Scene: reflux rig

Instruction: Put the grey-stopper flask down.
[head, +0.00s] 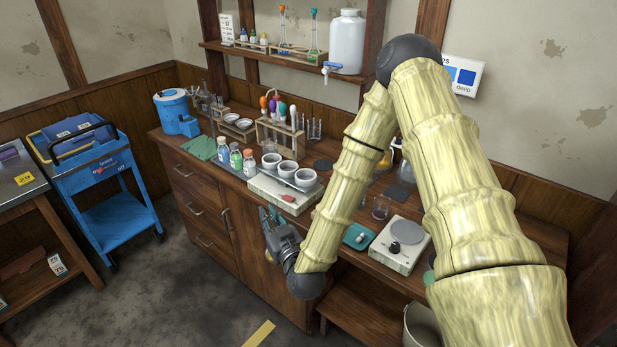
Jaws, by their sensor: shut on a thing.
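My gripper (272,222), dark with teal fingers, hangs at the front edge of the wooden bench, before the cabinet doors and just below the white tray-like block. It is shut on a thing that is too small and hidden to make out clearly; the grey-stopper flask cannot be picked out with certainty.
The bench (345,245) is crowded: a white block with cups (262,190), capped bottles (236,160), a test-tube rack (280,135), a hotplate (398,262), a teal dish (357,236) and a small beaker (380,208). A dark mat (400,195) lies bare. A blue cart (115,205) stands left.

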